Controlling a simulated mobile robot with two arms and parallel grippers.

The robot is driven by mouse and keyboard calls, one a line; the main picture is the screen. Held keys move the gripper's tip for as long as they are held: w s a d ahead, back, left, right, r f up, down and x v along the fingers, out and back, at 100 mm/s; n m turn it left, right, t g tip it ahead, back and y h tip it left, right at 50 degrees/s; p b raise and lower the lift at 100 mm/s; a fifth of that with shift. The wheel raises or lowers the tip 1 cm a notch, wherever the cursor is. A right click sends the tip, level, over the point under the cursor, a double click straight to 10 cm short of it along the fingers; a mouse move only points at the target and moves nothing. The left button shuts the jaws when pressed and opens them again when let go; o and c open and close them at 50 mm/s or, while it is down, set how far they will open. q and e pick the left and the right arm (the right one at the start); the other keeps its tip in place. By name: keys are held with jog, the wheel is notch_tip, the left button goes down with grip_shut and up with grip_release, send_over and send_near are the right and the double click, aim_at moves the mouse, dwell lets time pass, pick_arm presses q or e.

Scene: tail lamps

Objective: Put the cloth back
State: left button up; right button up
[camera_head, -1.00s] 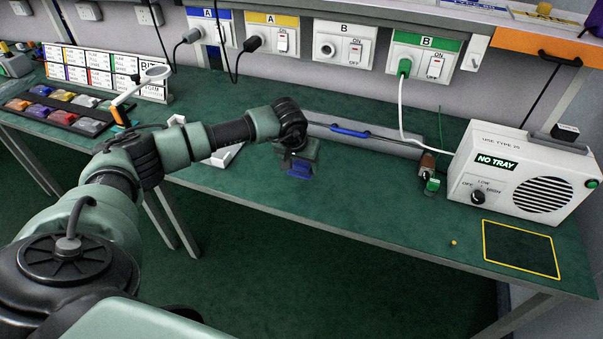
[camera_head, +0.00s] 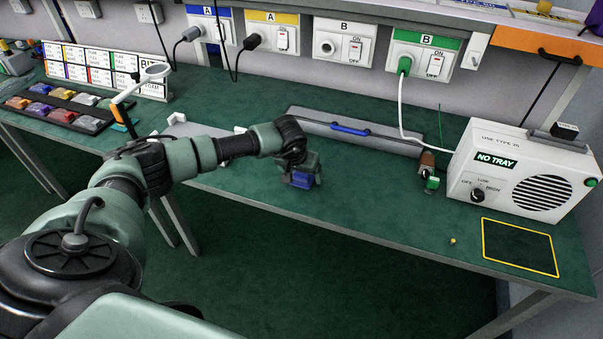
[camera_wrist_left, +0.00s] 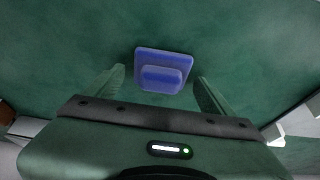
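The arm hides part of the bench. My right gripper is not in view.
A grey panel with a blue handle (camera_head: 350,130) lies behind the gripper. A white radio-like box (camera_head: 520,170) and a yellow-outlined square (camera_head: 519,247) are at the right. A rack of coloured blocks (camera_head: 62,110) is at the left. The bench right of the gripper is mostly clear.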

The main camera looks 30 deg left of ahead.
pick_arm(q)
jog(key=shift+r, duration=0.1)
jog(key=shift+r, duration=0.2)
jog(key=b+v, duration=0.1)
jog(key=v, duration=1)
jog(key=shift+s+r, duration=0.2)
jog(key=shift+r, duration=0.15)
